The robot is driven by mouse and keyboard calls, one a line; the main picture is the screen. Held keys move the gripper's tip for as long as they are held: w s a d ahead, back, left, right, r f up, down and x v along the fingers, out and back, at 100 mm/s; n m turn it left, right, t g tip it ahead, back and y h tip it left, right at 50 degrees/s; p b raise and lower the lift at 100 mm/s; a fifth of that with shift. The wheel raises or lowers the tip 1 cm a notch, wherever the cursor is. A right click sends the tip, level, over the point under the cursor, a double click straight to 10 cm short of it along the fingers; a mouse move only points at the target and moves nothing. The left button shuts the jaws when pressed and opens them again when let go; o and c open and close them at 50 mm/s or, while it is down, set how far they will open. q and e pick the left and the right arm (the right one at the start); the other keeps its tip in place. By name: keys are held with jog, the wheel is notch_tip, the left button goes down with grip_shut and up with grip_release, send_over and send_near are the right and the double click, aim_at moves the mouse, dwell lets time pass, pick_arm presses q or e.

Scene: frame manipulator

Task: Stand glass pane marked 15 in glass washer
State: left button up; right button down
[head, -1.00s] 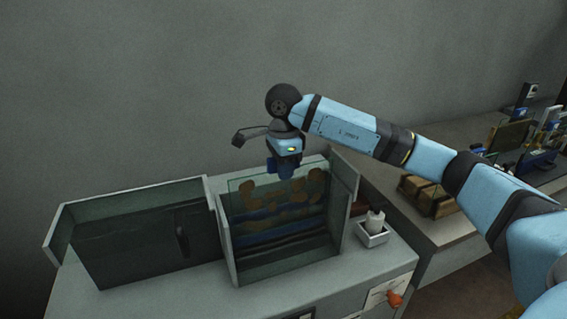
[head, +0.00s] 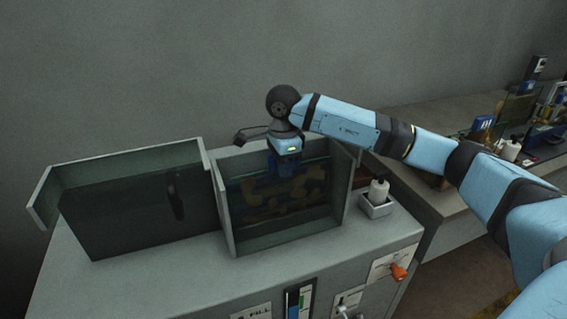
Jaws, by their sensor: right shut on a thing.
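The glass washer (head: 236,288) is a grey cabinet with two open-topped, glass-fronted tanks. My right gripper (head: 284,166) points down into the right tank (head: 226,208) and is shut on the top edge of a glass pane (head: 290,197). The pane stands upright inside the tank, behind its front glass, with brown blotches showing on it. No number can be read on the pane. Whether its lower edge touches the tank floor cannot be told. My left gripper is not in view.
The left tank (head: 115,217) holds dark liquid and a dark upright object (head: 176,196). An orange knob (head: 399,271) is on the front. A bench (head: 415,188) with other panes stands at right.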

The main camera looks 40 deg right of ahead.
jog(key=shift+f, duration=0.35)
dwell(0.5)
jog(key=c, duration=1)
grip_release()
jog(key=shift+o, duration=0.2)
jog(key=shift+r, duration=0.2)
notch_tip(320, 180, up, 13)
jog(key=shift+r, duration=0.2)
jog(key=shift+s+f, duration=0.1)
